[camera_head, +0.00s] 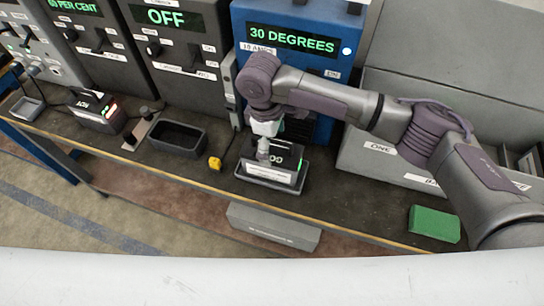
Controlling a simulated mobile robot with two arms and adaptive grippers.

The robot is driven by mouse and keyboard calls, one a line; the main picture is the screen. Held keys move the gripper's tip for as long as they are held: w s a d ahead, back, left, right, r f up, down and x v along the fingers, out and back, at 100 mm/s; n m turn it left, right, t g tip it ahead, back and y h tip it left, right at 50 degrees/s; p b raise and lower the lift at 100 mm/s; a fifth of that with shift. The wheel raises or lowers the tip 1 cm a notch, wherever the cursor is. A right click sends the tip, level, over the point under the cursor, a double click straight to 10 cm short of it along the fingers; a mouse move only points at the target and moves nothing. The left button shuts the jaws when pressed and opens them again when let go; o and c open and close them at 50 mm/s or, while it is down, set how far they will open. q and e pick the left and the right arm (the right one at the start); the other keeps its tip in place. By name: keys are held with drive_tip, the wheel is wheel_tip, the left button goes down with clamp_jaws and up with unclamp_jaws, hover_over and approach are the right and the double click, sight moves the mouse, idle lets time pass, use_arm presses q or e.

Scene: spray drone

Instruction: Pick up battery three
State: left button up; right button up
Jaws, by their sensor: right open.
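A dark battery-like block (285,157) sits in a shallow grey tray (272,184) on the bench, in the middle of the head view. It has pale lettering on top and a white label on its front; I cannot read a number on it. My right gripper (263,152) points down at the block's left part, open, with its fingertips at or just over the top; I cannot tell if they touch. The gripper hides part of the block. Another dark block (97,112) with red and green lights stands at the far left. My left gripper is not in view.
An empty dark tray (178,137) and a small yellow object (215,163) lie left of the gripper. A green block (434,223) lies near the front edge at right. Grey bins (380,160) and a blue unit reading "30 DEGREES" (292,39) stand behind.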

drive_tip(key=shift+d+f, duration=0.1)
drive_tip(key=shift+f, duration=0.65)
drive_tip(key=c, duration=1.8)
drive_tip(key=shift+w+r, duration=0.1)
drive_tip(key=shift+r, duration=0.1)
drive_tip(key=shift+c, duration=0.3)
drive_tip(key=shift+r, duration=0.1)
